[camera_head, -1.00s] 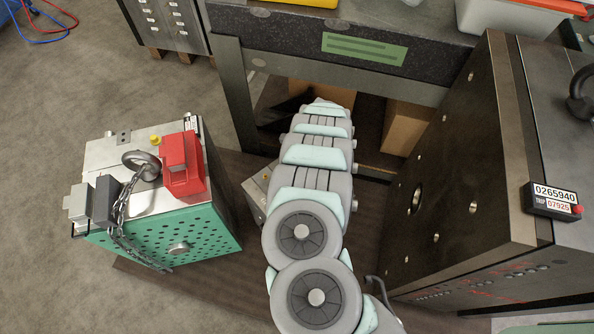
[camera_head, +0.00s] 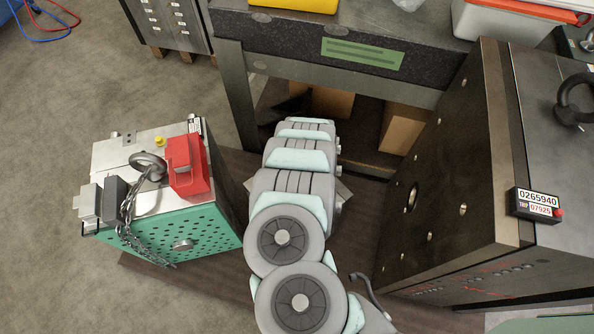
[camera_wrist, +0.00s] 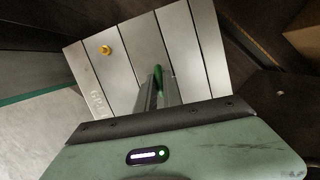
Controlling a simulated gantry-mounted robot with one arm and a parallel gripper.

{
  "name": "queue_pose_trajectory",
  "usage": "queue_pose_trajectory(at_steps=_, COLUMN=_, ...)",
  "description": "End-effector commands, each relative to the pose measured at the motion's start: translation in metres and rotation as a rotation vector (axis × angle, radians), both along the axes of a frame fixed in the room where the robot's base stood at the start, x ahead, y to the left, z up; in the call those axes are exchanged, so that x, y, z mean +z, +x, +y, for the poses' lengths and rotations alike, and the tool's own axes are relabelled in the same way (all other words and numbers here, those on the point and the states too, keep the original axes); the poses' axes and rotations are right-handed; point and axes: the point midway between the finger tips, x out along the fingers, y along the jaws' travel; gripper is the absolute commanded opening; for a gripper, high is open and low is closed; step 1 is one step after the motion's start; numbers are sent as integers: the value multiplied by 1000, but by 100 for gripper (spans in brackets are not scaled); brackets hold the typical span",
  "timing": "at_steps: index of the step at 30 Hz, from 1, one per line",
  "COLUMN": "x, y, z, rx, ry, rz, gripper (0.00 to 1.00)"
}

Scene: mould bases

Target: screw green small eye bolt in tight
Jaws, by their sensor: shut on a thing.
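In the wrist view, the green small eye bolt (camera_wrist: 158,76) stands at the tips of my gripper (camera_wrist: 157,88). My gripper is shut on it, and the fingers hide most of it. Behind it is the grey, grooved top of a small mould base (camera_wrist: 128,72), with lettering along its left side. I cannot tell how deep the bolt sits in the block.
A yellow round piece (camera_wrist: 105,49) sits on the block, left of my fingers. A green mould (camera_head: 180,225) with a chain, an eye bolt and a red box stands left. A large dark mould base (camera_head: 450,190) stands right. A workbench (camera_head: 420,60) crosses the back.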

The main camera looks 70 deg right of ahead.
Motion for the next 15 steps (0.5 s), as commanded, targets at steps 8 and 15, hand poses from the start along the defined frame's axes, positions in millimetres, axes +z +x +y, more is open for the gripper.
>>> queue_pose_trajectory(at_steps=8, x=3, y=0, z=0, rx=-322, ry=-3, rz=2, gripper=0)
queue_pose_trajectory(at_steps=15, x=-1, y=1, z=2, rx=-530, ry=-3, rz=3, gripper=0)
